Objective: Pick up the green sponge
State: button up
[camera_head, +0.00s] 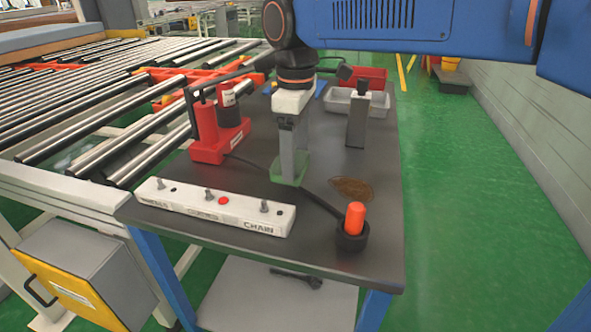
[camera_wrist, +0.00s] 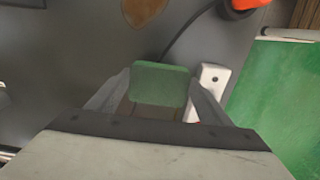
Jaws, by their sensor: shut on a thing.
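The green sponge (camera_head: 289,174) is at the lower end of my gripper (camera_head: 292,160) in the head view, at table height or just above the dark tabletop. In the wrist view the green sponge (camera_wrist: 161,82) sits between the two fingers of my gripper (camera_wrist: 158,92). The fingers are shut on it from both sides. I cannot tell whether its underside touches the table.
A white control box labelled CHAIN (camera_head: 215,207) lies near the table's front edge. A red jack (camera_head: 218,135) stands left of my gripper. An orange-topped black holder (camera_head: 352,230), a brown stain (camera_head: 352,189), a grey metal block (camera_head: 358,118) and a grey tray (camera_head: 345,100) are to the right.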

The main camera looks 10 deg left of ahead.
notch_tip(320, 180, up, 23)
dwell(0.4)
